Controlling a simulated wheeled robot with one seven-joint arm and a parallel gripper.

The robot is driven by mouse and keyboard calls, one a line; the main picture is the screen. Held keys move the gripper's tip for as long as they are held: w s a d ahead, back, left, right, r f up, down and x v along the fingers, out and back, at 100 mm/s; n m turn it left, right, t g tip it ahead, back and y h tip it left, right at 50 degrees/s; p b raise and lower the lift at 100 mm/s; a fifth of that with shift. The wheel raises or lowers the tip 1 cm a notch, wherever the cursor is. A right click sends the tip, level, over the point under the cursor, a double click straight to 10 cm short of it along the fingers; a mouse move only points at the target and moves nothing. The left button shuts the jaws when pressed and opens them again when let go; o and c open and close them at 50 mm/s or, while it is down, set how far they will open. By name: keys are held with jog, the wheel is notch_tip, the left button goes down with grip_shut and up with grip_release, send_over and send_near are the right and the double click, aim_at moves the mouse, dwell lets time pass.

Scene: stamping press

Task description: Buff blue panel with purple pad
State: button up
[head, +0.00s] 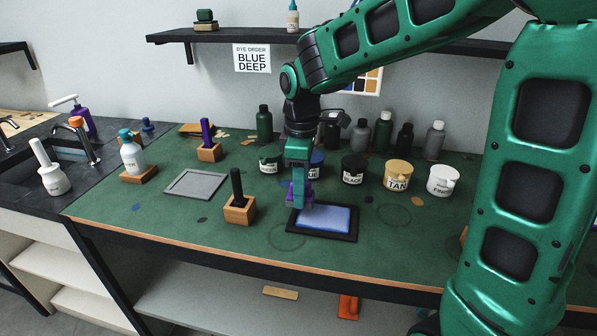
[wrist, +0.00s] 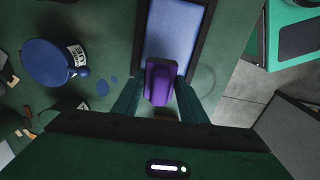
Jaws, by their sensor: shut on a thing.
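The blue panel (head: 328,219) lies in a dark frame (head: 351,237) on the green table mat. It also shows in the wrist view (wrist: 172,30). My gripper (head: 300,195) points down over the panel's left part. It is shut on the purple pad (wrist: 160,80), which also shows in the head view (head: 308,192). The pad is at the panel's near end in the wrist view; I cannot tell whether it touches the panel surface.
Labelled jars, black (head: 353,169), tan (head: 398,174) and white (head: 442,180), stand behind the panel. A wooden block with a black handle (head: 239,208) and a grey tray (head: 195,184) are to the left. Dark bottles line the back.

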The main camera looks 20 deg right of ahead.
jog(key=shift+r, duration=2.6)
